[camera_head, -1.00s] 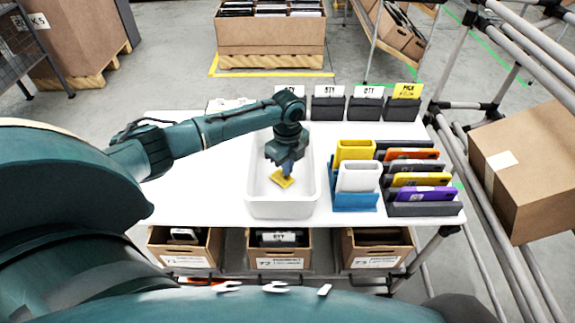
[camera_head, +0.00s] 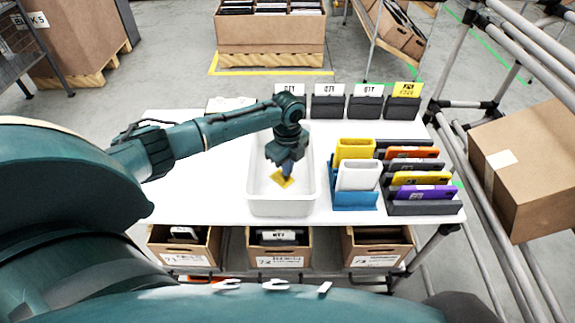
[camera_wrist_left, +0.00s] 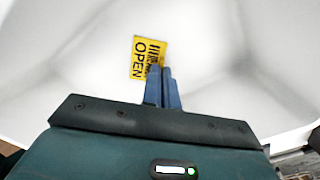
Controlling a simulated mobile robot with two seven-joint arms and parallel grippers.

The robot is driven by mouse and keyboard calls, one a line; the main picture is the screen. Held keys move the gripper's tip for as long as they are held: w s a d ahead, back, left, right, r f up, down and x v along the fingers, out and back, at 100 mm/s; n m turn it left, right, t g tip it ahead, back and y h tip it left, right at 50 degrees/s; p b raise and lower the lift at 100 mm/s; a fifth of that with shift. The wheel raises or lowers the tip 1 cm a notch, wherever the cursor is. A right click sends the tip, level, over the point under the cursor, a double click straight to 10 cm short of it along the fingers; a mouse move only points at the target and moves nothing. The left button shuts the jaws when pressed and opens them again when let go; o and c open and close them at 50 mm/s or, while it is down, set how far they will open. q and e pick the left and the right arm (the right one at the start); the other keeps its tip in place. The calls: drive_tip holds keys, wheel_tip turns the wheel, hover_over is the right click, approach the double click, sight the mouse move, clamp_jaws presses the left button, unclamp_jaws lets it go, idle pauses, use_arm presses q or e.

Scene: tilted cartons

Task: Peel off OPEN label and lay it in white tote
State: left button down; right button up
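The yellow OPEN label (camera_head: 281,179) is inside the white tote (camera_head: 256,208), low over or on its floor. In the left wrist view the label (camera_wrist_left: 147,58) shows its printed face, with OPEN reading sideways. My left gripper (camera_head: 287,172) points down into the tote. Its two fingers (camera_wrist_left: 162,70) are close together at the label's right edge and cover part of it. Whether they still pinch the label, I cannot tell. The tote (camera_wrist_left: 225,70) otherwise looks empty. My right gripper is not in view.
Right of the tote stand blue holders (camera_head: 355,200) with yellow and white pieces, then a dark rack (camera_head: 425,208) of coloured cards. Dark bins (camera_head: 366,108) line the table's back. Cartons (camera_head: 281,257) sit below.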

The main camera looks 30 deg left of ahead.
use_arm(q)
drive_tip(key=c, duration=2.1)
unclamp_jaws()
drive_tip(key=o, duration=0.5)
